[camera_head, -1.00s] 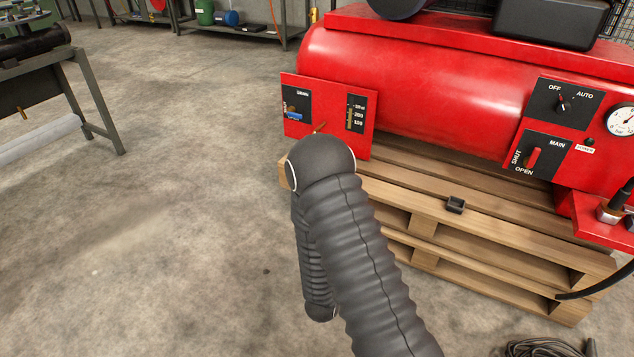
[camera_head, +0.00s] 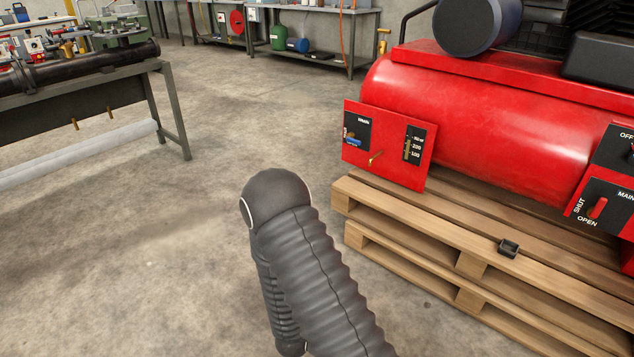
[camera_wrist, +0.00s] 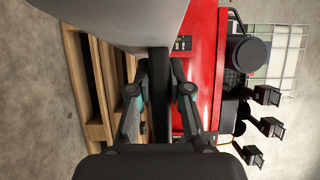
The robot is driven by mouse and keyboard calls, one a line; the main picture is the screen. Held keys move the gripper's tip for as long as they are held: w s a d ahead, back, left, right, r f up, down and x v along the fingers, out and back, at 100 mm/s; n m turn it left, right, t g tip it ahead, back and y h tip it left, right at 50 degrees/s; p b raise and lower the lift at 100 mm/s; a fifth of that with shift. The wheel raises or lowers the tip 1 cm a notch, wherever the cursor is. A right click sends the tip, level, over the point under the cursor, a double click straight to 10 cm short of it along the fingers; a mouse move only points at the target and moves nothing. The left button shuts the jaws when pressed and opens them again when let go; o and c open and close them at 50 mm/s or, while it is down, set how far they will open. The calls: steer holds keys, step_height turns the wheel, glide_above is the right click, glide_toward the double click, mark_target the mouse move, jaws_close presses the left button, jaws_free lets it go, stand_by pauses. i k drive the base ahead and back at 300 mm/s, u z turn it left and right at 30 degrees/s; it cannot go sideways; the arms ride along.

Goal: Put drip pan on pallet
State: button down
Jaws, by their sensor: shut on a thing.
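In the wrist view my gripper (camera_wrist: 160,72) is shut on a dark upright bar, which looks like a handle. A large smooth grey body (camera_wrist: 118,18) joins it beyond the fingertips; this appears to be the drip pan, cut off by the top edge. The wooden pallet (camera_head: 437,247) is at the right in the head view, under the red compressor. In the wrist view the pallet (camera_wrist: 93,85) shows turned on its side at left, partly behind the grey body. The head view shows my arm but hides the gripper and held thing.
The red compressor tank (camera_head: 470,120) and its panel (camera_head: 388,145) stand over the pallet. A workbench (camera_head: 85,85) is at left. The concrete floor (camera_head: 130,240) between is clear.

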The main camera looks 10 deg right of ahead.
mark_target(362, 193)
steer(key=u, duration=0.5)
steer(key=i, duration=0.9)
steer(key=z, duration=0.4)
steer(key=i, duration=0.95)
steer(key=z, duration=0.75)
